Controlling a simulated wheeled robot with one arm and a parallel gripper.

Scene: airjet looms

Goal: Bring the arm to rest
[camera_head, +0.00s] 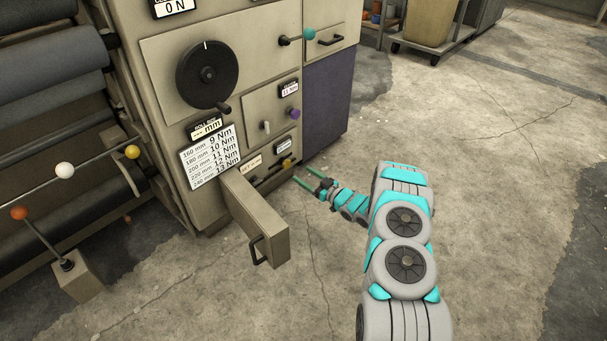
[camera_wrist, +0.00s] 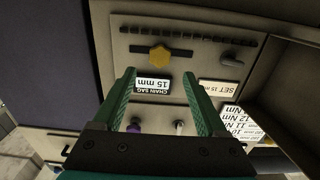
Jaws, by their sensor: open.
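My gripper (camera_head: 302,173) is at the end of my grey and turquoise arm, low in front of the beige machine cabinet (camera_head: 170,100). Its two green fingers point at the lower panel and are apart with nothing between them. In the wrist view my gripper (camera_wrist: 157,74) is open before the panel, which appears upside down. A yellow knob (camera_wrist: 160,55) on a slotted scale lies beyond the fingertips. A "CHAIN SAG 15 mm" label (camera_wrist: 152,84) shows between the fingers. Whether the fingers touch anything cannot be told; they look clear of the knob.
An open beige door or drawer (camera_head: 268,222) with a black handle sticks out left of my gripper. A purple knob (camera_head: 294,113) and a teal-ended lever (camera_head: 309,34) project above. Colored ball levers (camera_head: 64,170) stand at left. The concrete floor (camera_head: 500,190) at right is clear.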

